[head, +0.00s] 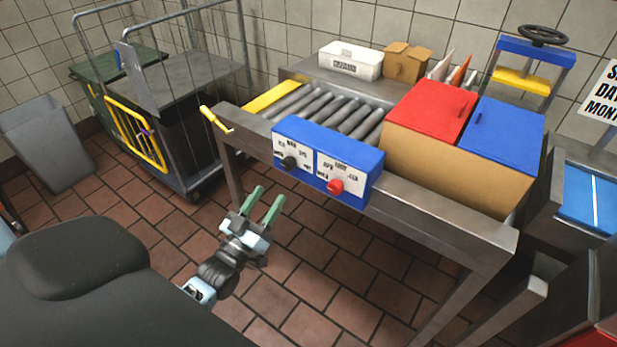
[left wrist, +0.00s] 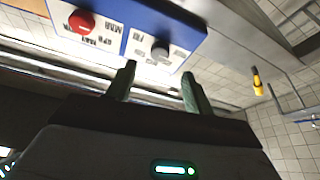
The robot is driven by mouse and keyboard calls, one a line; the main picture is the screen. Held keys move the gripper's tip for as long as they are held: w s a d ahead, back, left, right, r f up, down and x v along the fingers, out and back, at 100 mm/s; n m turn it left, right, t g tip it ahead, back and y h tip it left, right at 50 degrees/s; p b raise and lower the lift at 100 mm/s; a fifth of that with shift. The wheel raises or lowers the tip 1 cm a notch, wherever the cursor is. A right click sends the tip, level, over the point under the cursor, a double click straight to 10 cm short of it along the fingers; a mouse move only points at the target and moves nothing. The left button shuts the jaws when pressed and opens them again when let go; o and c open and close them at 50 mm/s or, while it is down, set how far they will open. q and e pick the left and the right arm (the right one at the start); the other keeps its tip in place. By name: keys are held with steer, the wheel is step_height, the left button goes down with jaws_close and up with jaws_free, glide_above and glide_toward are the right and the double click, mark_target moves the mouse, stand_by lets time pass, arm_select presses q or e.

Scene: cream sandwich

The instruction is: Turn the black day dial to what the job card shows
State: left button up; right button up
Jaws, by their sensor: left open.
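The black day dial (head: 289,163) is on the left white plate of a blue control box (head: 328,141) on the front of the roller table. It also shows in the left wrist view (left wrist: 160,51), between and beyond my fingertips. A red dial (head: 335,187) sits on the right plate. The labels around both dials are too small to read surely. My left gripper (head: 262,205) is open and empty, below and in front of the box, apart from the dial. A white sign (head: 602,97) at the right edge is cut off; it reads partly "DAY" and "MONT". My right gripper is not in view.
The metal roller table (head: 450,228) carries a box with red (head: 430,108) and blue (head: 505,130) lids, a white box (head: 350,61) and a cardboard box (head: 406,62). A yellow lever (head: 215,119) juts from its left corner. A wire cage cart (head: 160,90) stands left. The floor before the table is clear.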

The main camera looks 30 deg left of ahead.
mark_target(286, 167)
arm_select(q)
steer(key=x, duration=0.7)
steer(key=shift+s+a+r+p, duration=0.1)
steer(key=shift+s+r+p, duration=0.1)
steer(key=shift+r+p, duration=0.15)
steer(key=shift+x, duration=0.75)
steer(key=shift+f, duration=0.1)
steer(key=c, duration=1)
